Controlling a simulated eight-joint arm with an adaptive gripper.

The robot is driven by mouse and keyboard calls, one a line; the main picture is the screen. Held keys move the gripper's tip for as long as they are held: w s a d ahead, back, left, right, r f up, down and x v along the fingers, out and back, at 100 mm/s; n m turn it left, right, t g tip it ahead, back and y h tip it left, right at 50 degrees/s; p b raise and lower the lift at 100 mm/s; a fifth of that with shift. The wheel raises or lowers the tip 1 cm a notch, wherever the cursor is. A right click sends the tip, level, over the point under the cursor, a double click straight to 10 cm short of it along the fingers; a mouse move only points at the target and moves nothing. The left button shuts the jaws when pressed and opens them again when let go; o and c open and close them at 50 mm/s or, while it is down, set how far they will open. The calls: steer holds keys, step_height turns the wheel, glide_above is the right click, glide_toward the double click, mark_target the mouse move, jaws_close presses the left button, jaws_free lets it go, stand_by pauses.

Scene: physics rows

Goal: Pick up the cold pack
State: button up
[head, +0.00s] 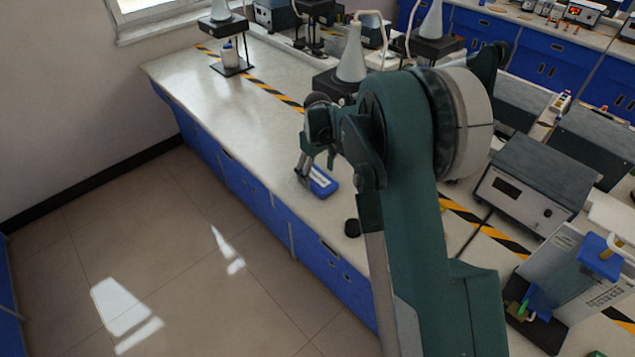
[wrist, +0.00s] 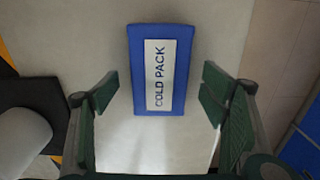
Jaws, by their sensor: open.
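The cold pack (wrist: 178,98) is a flat blue rectangle with a white label reading "COLD PACK". In the wrist view it lies flat on the pale benchtop, ahead of and between my open fingers. In the head view the cold pack (head: 322,181) lies near the bench's front edge, partly hidden by my gripper. My gripper (wrist: 155,95) is open, with one green finger on each side and clear space between each finger and the pack. In the head view my gripper (head: 317,168) points down over the pack.
A dark stand with a pale flask (wrist: 22,135) is close on the left in the wrist view. The bench edge and floor (wrist: 285,60) lie to the right. The benchtop (head: 220,110) to the left is mostly clear.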

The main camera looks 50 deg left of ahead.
mark_target(318, 178)
steer(key=shift+f, duration=0.9)
steer(key=c, duration=1.2)
steer(key=shift+r, duration=0.2)
step_height(318, 178, up, 10)
steer(key=shift+f+p, duration=0.15)
steer(key=shift+p, duration=0.2)
